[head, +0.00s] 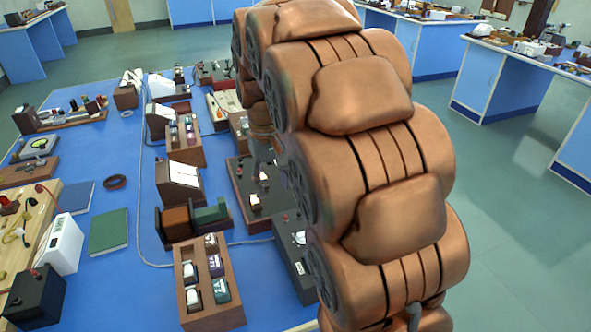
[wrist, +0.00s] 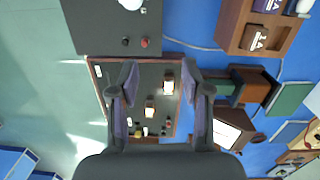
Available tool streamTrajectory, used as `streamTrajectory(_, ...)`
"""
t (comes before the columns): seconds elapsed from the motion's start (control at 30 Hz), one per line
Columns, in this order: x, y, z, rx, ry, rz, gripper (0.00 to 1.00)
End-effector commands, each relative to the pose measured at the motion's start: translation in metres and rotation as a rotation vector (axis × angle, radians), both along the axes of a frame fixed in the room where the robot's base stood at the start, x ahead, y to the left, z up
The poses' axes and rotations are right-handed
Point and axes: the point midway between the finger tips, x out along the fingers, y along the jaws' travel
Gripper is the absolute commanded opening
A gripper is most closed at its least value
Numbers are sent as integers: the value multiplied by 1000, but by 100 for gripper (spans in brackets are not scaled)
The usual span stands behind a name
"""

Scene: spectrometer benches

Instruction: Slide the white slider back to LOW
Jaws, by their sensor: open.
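A dark panel with a brown frame (wrist: 140,75) lies below my gripper (wrist: 160,72) in the wrist view. It also shows in the head view (head: 240,180), partly hidden by my arm. Two small white-topped pieces stand on the panel: one (wrist: 168,86) near the right finger, one (wrist: 150,109) between the fingers. I cannot tell which is the white slider, and no LOW marking is readable. My gripper is open, its two fingers apart above the panel, with nothing visibly held. In the head view my arm hides much of the gripper.
A dark box with a red and a black knob (wrist: 105,25) adjoins the panel. A wooden rack of labelled blocks (head: 210,292), a green book (head: 109,232) and a white box (head: 62,245) are on the blue bench. A cable runs nearby. Open floor lies beyond the bench.

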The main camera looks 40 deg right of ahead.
Motion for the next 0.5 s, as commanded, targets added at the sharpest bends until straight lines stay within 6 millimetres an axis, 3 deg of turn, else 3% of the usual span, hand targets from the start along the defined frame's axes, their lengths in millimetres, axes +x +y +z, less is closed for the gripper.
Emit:
streamTrajectory(0.2,50,-39,-10,-5,-13,-27,48)
streamTrajectory(0.5,107,-96,-29,-8,-36,-48,48)
